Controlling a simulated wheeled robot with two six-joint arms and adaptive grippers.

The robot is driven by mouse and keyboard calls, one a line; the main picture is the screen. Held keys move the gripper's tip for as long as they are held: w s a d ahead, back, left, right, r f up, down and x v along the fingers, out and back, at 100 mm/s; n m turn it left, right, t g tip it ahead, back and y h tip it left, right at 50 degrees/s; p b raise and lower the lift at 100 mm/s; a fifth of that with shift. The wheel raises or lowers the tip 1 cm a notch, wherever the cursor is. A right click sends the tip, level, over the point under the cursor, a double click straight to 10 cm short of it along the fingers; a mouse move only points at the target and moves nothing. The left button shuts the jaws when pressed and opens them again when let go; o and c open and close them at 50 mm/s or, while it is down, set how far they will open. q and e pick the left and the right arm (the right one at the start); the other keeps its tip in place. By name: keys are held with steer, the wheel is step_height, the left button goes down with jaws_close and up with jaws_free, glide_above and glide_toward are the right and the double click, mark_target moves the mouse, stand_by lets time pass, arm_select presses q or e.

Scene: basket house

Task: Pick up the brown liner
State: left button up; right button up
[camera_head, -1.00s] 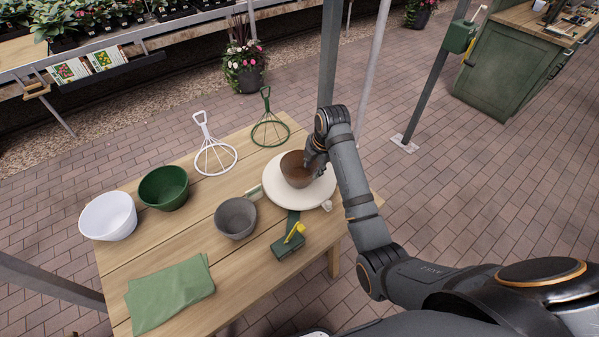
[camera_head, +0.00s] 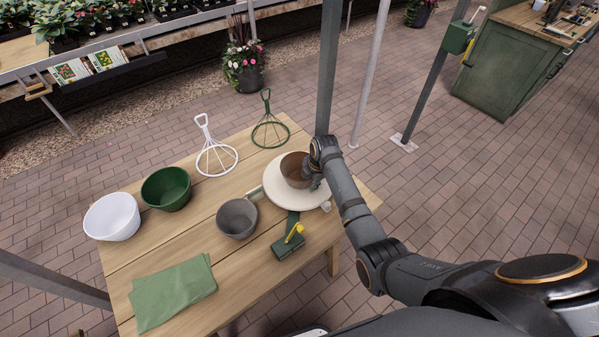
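The brown liner (camera_head: 294,172), a bowl-shaped cup, stands upright on a cream round turntable (camera_head: 282,199) at the right of the wooden table. My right gripper (camera_head: 313,183) is at the liner's right side, low near the turntable. The wrist and forearm cover part of the turntable's right edge. The fingers are small and dark, so I cannot tell whether they touch the liner or how far they are open. My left gripper is not in view.
A grey bowl (camera_head: 237,219), green bowl (camera_head: 166,189) and white bowl (camera_head: 112,217) stand to the left. White (camera_head: 216,160) and green (camera_head: 270,133) wire hangers lie behind. A green tool with a yellow handle (camera_head: 290,243) and green cloth (camera_head: 172,292) are in front. A post (camera_head: 328,70) rises behind the table.

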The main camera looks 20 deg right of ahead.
jaws_close()
stand_by(0.4)
steer(key=shift+r+p, duration=0.45)
steer(key=shift+p, duration=0.05)
steer(key=p+v, duration=0.2)
steer(key=shift+w+a+r+p, duration=0.15)
steer(key=shift+w+r+p, duration=0.1)
steer(key=shift+r+p, duration=0.15)
steer(key=s+a+r+p, duration=0.3)
steer(key=s+r+p, duration=0.3)
steer(key=s+r, duration=0.3)
steer(key=s, duration=0.4)
steer(key=shift+s+r+p, duration=0.2)
steer(key=shift+s+p, duration=0.2)
